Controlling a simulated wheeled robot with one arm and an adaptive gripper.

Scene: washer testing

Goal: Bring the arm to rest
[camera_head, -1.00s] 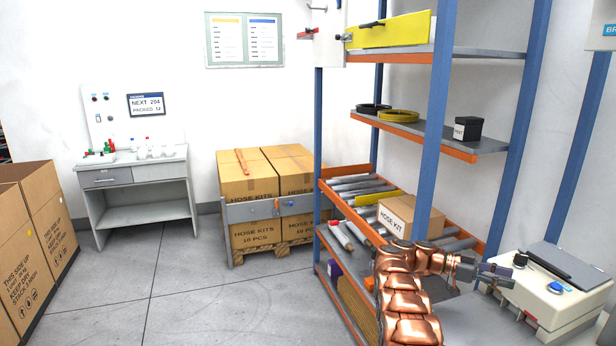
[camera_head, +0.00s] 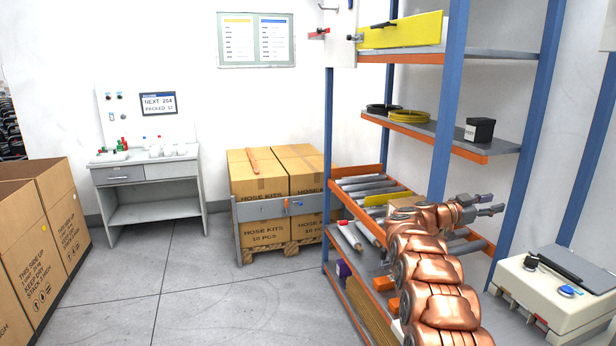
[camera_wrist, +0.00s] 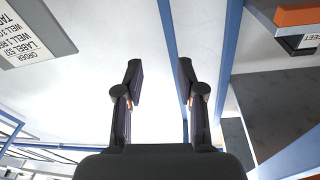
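My copper-coloured arm rises in front of the shelf rack at the right of the head view. My gripper (camera_head: 490,204) is at its end, pointing right, in front of the rack's lower roller shelf and above the white bench unit. In the wrist view my gripper (camera_wrist: 159,85) shows two dark fingers set wide apart with nothing between them. Behind them is pale wall and a blue upright.
The blue-and-orange rack (camera_head: 451,110) stands close around the arm. A white unit with a dark lid (camera_head: 553,292) is at lower right. Stacked cartons (camera_head: 262,185) stand on a pallet behind. A grey workbench (camera_head: 150,172) is at left. The floor between is clear.

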